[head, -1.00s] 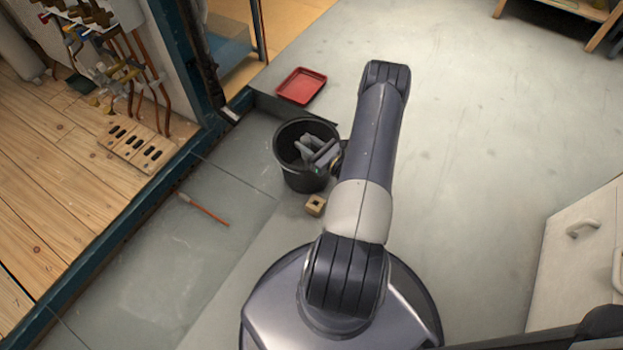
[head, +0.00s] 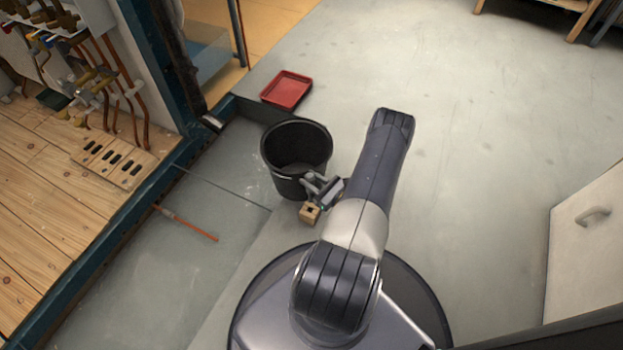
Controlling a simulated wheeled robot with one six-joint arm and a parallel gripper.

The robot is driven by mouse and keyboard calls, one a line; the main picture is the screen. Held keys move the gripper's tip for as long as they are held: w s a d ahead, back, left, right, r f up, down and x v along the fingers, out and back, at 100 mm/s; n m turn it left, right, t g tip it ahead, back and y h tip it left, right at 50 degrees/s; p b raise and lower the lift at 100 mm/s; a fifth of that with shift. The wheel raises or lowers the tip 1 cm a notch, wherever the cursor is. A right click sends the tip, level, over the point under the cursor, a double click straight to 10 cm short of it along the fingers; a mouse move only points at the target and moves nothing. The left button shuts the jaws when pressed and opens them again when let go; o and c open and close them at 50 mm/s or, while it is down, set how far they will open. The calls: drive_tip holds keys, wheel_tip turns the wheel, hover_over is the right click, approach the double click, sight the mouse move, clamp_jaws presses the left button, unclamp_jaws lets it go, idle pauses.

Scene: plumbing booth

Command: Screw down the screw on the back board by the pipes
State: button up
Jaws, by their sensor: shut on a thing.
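The pipes (head: 124,75) run up the white back board (head: 95,15) at the upper left, above a wooden floor. I cannot make out the screw on the board at this size. My gripper (head: 314,196) points down by the right side of the black bucket. It is shut on a small wooden block (head: 310,214) with a dark hole in its top. The fingers partly hide the block's upper edge. I cannot tell whether the block touches the floor.
The black bucket (head: 284,143) stands close to my gripper. A red tray (head: 287,91) lies behind it. The booth's dark teal sill (head: 88,262) runs along the left. A white cabinet (head: 588,245) stands at the right. The grey floor beyond my arm is clear.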

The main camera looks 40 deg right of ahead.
drive_tip(key=shift+f+b, duration=1.1)
drive_tip(key=shift+f, duration=1.15)
wheel_tip(320, 180, down, 6)
drive_tip(key=b, duration=0.5)
drive_tip(key=shift+r+b, duration=0.15)
drive_tip(key=shift+b, duration=0.15)
drive_tip(key=o, duration=1.2)
